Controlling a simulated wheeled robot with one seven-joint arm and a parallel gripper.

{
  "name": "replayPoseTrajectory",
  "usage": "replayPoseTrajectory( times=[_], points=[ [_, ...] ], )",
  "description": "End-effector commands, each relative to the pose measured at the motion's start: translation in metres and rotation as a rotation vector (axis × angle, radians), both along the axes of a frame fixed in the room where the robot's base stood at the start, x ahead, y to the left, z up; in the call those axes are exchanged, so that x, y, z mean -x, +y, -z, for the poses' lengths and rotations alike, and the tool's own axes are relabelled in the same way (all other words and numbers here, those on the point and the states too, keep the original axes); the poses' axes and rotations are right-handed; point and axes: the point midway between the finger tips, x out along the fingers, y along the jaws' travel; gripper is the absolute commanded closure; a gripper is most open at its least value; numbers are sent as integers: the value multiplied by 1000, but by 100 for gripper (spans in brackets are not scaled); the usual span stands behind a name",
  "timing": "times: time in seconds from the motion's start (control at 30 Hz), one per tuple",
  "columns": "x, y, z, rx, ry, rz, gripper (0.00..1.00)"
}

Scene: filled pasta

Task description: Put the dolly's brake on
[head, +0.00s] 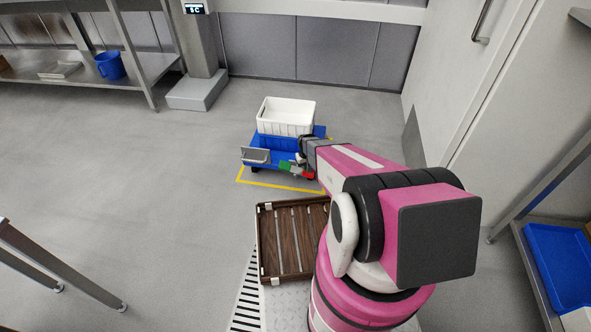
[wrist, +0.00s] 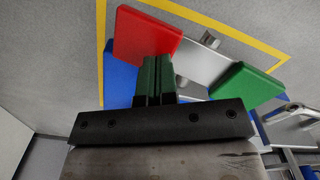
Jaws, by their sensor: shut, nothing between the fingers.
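The blue dolly (head: 255,163) stands on the floor inside a yellow taped outline (head: 262,185). A white crate (head: 285,123) rests on top of a blue crate (head: 278,144) on it. A red pedal (head: 308,175) and a green pedal (head: 285,166) sit at its near edge. In the wrist view the red pedal (wrist: 147,40) is left of centre and the green pedal (wrist: 247,86) to the right, with a grey metal part (wrist: 200,58) between. My gripper (wrist: 158,62) is shut and empty, its tips overlapping the red pedal's lower edge in the picture. I cannot tell whether they touch.
A brown slatted tray (head: 290,240) lies between me and the dolly. A grey handle-like bar (head: 256,155) is at the dolly's left. A scale column (head: 200,90) and a steel table with a blue bucket (head: 110,65) stand behind left. Floor left of the dolly is clear.

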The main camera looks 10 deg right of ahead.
Motion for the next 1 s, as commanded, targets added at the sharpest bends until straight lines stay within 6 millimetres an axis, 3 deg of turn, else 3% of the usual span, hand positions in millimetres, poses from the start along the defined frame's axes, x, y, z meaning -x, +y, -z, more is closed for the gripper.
replayPoseTrajectory(
  times=[1.0],
  points=[
    [1,0,-67,0,1,0,100]
  ],
)
